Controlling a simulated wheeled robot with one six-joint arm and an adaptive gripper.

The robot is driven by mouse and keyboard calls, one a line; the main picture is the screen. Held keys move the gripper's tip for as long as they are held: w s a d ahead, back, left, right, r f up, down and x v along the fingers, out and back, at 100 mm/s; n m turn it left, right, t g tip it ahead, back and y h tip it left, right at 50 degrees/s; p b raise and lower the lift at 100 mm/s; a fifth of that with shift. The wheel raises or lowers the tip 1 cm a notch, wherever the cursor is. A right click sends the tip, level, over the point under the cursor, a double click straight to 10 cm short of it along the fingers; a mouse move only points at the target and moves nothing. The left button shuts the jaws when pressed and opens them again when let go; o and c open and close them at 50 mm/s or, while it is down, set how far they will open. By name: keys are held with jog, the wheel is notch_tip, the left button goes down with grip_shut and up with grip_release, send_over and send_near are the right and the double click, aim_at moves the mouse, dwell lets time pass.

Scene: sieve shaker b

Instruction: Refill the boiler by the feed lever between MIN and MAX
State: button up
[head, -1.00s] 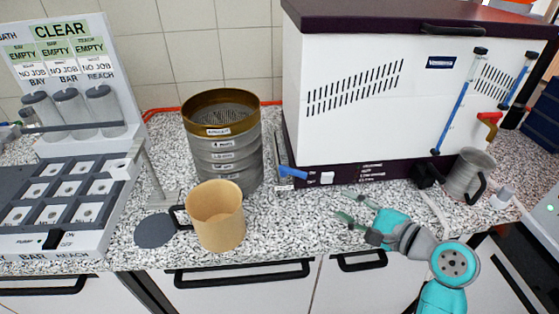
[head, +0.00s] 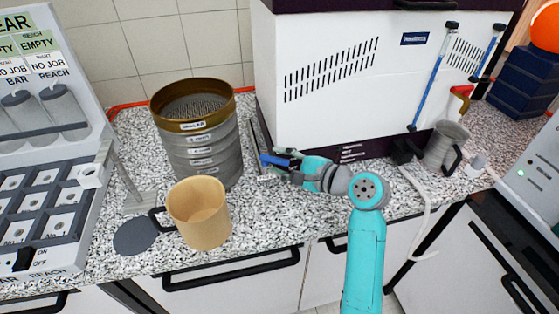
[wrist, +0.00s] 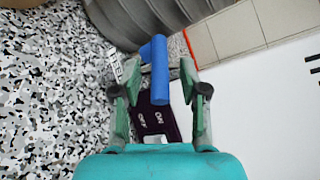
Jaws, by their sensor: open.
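The boiler (head: 330,100) is a big white box with a dark base and dark lid. Two upright gauge tubes with blue columns (head: 436,75) are on the right of its face; their marks are too small to read. A blue lever (head: 266,159) sticks out low at its left front corner. My gripper (head: 277,158) is at this lever. In the wrist view the blue lever (wrist: 160,76) lies between the two open fingers, with a gap visible on both sides. A red lever (head: 461,92) sits near the gauges.
A sieve stack (head: 200,145) stands left of the lever. A tan mug (head: 200,215) and a dark disc (head: 135,237) are in front of it. A grey jug (head: 443,145) stands at the right. A white panel with slots (head: 45,185) fills the left.

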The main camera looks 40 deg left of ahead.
jog(key=shift+a, duration=0.3)
grip_shut()
jog(key=shift+w+f+g, duration=0.1)
jog(key=shift+g, duration=0.2)
jog(key=shift+w+a+n+g+h, duration=0.2)
jog(key=shift+w+n+g+h, duration=0.15)
jog(key=shift+n+g, duration=0.9)
jog(key=shift+w+a+n+g+h, duration=0.2)
jog(key=shift+n+g+h, duration=0.2)
jog(key=shift+n+g, duration=0.8)
jog(key=shift+w+a+n+g+h, duration=0.15)
jog(key=shift+w+n+g+h, duration=0.2)
jog(key=shift+n+g, duration=0.85)
jog(key=shift+m+g, duration=0.25)
jog(key=shift+g, duration=0.1)
